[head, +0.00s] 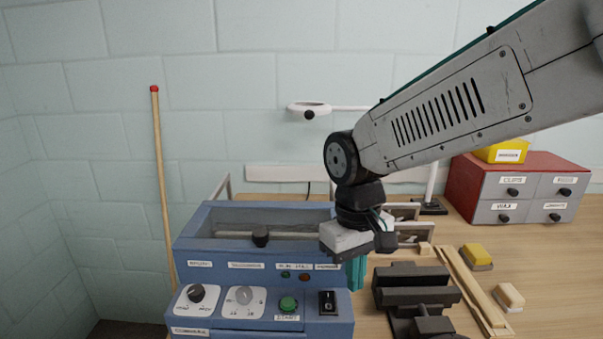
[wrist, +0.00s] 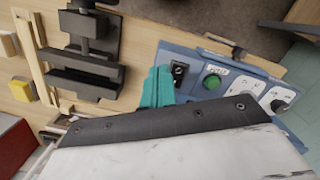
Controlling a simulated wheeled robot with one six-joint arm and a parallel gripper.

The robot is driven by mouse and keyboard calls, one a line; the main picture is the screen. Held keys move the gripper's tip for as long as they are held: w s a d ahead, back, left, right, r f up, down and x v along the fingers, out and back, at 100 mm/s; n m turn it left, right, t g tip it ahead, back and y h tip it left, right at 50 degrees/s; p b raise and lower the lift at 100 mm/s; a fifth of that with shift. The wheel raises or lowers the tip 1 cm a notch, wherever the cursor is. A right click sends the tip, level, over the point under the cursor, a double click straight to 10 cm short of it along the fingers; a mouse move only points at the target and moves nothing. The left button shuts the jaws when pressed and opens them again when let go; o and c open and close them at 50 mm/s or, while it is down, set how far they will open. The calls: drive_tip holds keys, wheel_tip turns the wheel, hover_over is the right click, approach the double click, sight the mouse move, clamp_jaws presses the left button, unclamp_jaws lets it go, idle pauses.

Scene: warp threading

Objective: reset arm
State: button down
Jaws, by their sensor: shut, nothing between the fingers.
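My arm comes in from the right in the head view and bends down at the wrist. My gripper (head: 357,272) has teal fingers pointing down beside the right side of the blue machine (head: 265,318). The fingers are shut with nothing between them. The gripper also shows in the wrist view (wrist: 155,88), where its teal fingers are together near the machine's panel. I cannot tell how far the fingertips are above the table, and no object is held.
A dark vise (head: 415,290) stands just right of the gripper. A red drawer cabinet (head: 520,190) stands at the back right. A lamp (head: 308,108) hangs behind the arm. A red-tipped stick (head: 162,180) leans at left.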

drive_tip(key=s+d+r+m+t, duration=0.1)
drive_tip(key=s+d+r+m, duration=0.1)
drive_tip(key=s+d, duration=0.5)
drive_tip(key=s+d+r+m+t, duration=0.1)
drive_tip(key=s+d+r+m, duration=0.1)
drive_tip(key=s+d, duration=0.6)
drive_tip(key=shift+d+r+m, duration=0.35)
drive_tip(key=shift+d+m, duration=0.35)
drive_tip(key=shift+d, duration=0.3)
